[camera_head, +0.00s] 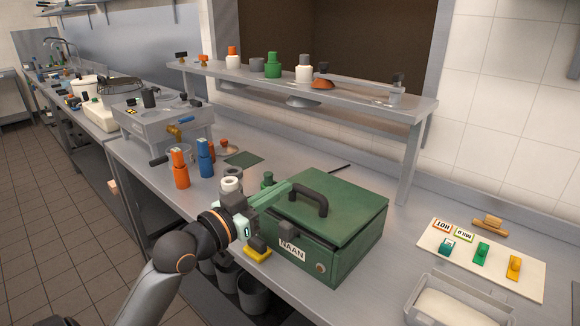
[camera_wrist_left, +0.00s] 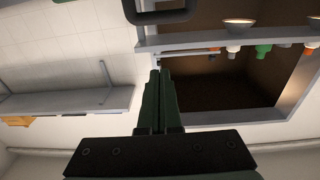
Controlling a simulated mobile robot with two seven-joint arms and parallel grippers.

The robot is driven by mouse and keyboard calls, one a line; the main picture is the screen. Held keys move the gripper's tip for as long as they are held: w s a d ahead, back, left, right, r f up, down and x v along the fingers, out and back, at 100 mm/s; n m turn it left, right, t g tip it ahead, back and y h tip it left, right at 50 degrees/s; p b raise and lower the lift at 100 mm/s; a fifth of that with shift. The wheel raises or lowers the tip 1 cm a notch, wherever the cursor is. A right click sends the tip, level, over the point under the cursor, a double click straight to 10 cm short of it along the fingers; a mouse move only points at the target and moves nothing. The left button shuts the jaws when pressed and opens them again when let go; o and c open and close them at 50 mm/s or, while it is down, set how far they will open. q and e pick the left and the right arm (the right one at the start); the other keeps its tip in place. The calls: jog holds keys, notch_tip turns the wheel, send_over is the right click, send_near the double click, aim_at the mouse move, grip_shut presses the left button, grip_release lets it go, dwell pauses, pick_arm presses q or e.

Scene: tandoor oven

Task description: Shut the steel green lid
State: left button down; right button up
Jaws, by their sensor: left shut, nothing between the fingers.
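The green steel box (camera_head: 352,258) with a NAAN label stands on the steel counter. Its green lid (camera_head: 345,208) lies over the top, with a black handle (camera_head: 312,198); I cannot tell whether a thin gap is left under its edge. My left gripper (camera_head: 287,188) is at the lid's left side, its green fingers close to the handle; contact is unclear. In the left wrist view the fingers (camera_wrist_left: 159,74) are pressed together and empty, with a dark handle-like loop (camera_wrist_left: 160,17) beyond their tips. My right gripper is not in view.
A raised shelf (camera_head: 350,93) with bottles and bowls runs behind the box. Orange (camera_head: 181,170) and blue (camera_head: 205,158) bottles stand to the left. A board with coloured tags (camera_head: 440,268) and a tray (camera_head: 412,308) lie right. A yellow block (camera_head: 258,254) sits below the gripper.

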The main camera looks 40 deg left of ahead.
pick_arm(q)
jog(key=p, duration=0.2)
send_over(302, 210)
jog(key=shift+w+f, duration=0.25)
jog(key=shift+f, duration=0.95)
jog(key=shift+s+f, duration=0.15)
jog(key=shift+f, duration=0.35)
